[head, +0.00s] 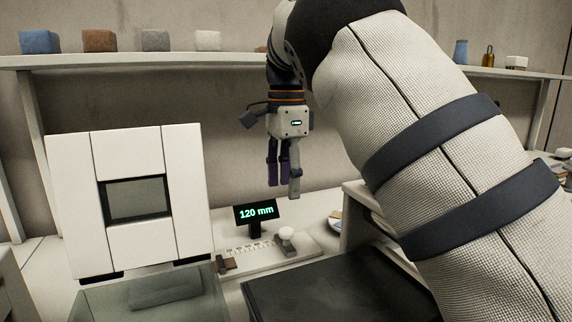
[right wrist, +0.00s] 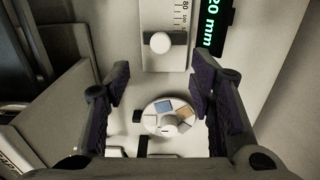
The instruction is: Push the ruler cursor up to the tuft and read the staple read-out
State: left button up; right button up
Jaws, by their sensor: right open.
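The ruler (head: 262,254) is a pale board with scale marks on the bench. It also shows in the right wrist view (right wrist: 176,62). Its cursor has a round white knob (head: 286,233) on a dark bar, also seen in the right wrist view (right wrist: 160,42). A small brown piece (head: 227,265) lies at the ruler's left end; I cannot tell whether it is the tuft. The read-out (head: 256,213) shows "120 mm" in green, partly cut off in the right wrist view (right wrist: 215,25). My right gripper (head: 283,185) is open and empty, above the ruler, fingers down. My left gripper is out of view.
A white panelled unit (head: 185,190) with a grey window stands left of the ruler. A dark flat-topped box (head: 340,285) is in front. A round dial (right wrist: 148,120) with coloured patches lies beyond the ruler's end. A shelf (head: 150,60) with several blocks runs behind.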

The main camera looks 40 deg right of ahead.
aim_at(286, 229)
notch_tip(286, 229, down, 12)
jog(key=shift+r+b, duration=0.15)
jog(key=shift+b, duration=0.2)
grip_shut()
dwell(0.4)
